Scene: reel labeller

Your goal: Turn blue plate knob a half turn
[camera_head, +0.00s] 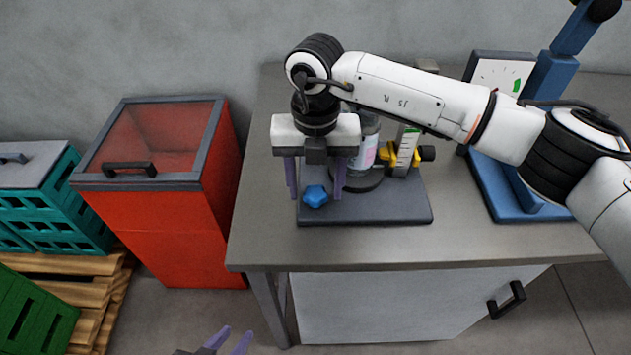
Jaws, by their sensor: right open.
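The blue knob (315,196), a lobed star shape, sits at the front left of a dark grey plate (400,211) on the workbench. My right gripper (314,196) points down over it, open, with one purple finger to each side of the knob in the picture. I cannot tell whether the fingers touch it. My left gripper (229,341) is at the bottom edge, below the bench front, with its purple fingers apart and empty.
A reel or bottle with a label (366,151) and a yellow clamp with a black knob (427,153) stand on the plate behind the blue knob. A blue stand (520,200) is at right. A red bin (185,235) stands left of the bench (470,245). The bench front is clear.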

